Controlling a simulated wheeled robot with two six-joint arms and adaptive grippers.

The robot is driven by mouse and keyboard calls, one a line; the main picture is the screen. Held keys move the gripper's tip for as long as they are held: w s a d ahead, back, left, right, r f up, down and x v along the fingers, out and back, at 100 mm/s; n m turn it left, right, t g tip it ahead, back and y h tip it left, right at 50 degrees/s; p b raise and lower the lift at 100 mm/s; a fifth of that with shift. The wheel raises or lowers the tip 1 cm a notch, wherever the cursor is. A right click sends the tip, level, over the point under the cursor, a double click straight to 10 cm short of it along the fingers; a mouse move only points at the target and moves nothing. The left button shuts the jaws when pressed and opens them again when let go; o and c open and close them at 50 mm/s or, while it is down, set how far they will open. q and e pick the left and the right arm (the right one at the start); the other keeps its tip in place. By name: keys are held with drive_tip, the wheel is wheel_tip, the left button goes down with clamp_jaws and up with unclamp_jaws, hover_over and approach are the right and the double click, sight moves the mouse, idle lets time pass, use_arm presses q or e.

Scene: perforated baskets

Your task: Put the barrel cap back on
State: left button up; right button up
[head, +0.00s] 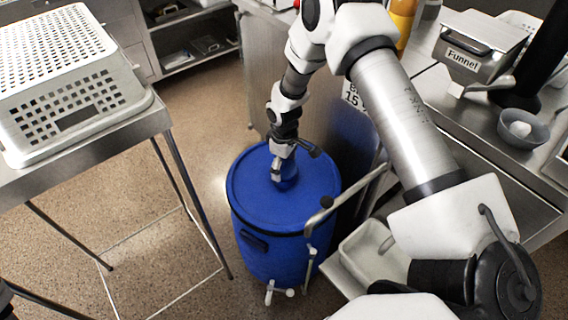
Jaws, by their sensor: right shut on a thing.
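The blue barrel (265,260) stands upright on the floor at the centre, with a flat blue top (255,203). My right gripper (278,173) reaches down from above to the far part of this top. It is shut on the small round blue cap (290,181), which shows just beside and below the fingers. The cap is at the barrel top, but the gripper partly hides it, and blue on blue I cannot tell whether it sits on the opening or just above it. The opening itself is hidden. My left gripper is not in view.
A steel table (110,137) with a white perforated basket (75,95) stands on the left. On the right, a steel counter holds a funnel box (470,62) and a grey bowl (522,130). A white tub (375,255) is right of the barrel. Floor left of the barrel is clear.

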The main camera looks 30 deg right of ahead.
idle(0.7)
drive_tip(key=o, duration=1)
drive_tip(key=shift+r+p, duration=3.25)
drive_tip(key=shift+r, duration=0.25)
